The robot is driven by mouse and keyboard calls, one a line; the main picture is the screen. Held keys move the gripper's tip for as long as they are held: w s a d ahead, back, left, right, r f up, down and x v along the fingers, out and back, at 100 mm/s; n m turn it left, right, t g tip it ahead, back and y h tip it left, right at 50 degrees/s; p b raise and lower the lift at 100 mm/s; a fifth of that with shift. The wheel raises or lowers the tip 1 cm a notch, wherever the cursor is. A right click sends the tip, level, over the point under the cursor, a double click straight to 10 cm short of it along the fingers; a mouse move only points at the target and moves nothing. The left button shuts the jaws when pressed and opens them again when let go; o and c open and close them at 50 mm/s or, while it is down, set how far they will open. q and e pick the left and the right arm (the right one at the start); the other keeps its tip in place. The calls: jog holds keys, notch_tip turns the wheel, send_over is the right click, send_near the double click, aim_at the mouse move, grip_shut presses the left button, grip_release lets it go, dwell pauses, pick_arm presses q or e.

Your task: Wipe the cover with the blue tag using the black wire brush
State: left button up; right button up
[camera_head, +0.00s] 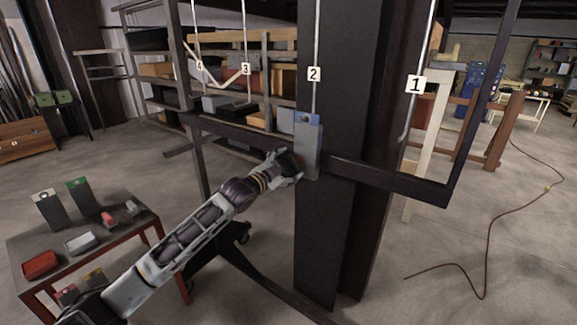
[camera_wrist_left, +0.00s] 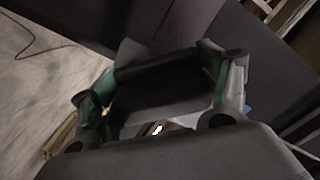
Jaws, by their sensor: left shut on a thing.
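The grey cover (camera_head: 310,155) with a blue tag (camera_head: 315,119) at its top hangs upright against a dark column below label 2. My left gripper (camera_head: 292,163) is at the cover's lower left side, shut on a dark block-like thing, likely the black wire brush (camera_wrist_left: 160,85). In the left wrist view that dark thing lies across between the fingers (camera_wrist_left: 155,98). The gripper hides part of it, and its bristles cannot be made out. It is at or very close to the cover; contact cannot be told. My right gripper is not in view.
A red-framed table (camera_head: 140,213) at lower left holds grey boxes, a red tray (camera_head: 40,264) and two upright covers, one with a green tag (camera_head: 79,182). A dark frame (camera_head: 400,181) crosses beside the column. Shelves stand behind. A cable (camera_head: 488,250) lies on the floor at right.

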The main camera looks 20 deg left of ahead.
pick_arm(q)
jog(key=v, duration=0.5)
jog(key=shift+s, duration=0.1)
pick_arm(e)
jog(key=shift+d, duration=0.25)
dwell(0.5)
pick_arm(q)
jog(key=shift+v, duration=1.3)
jog(key=shift+s, duration=0.2)
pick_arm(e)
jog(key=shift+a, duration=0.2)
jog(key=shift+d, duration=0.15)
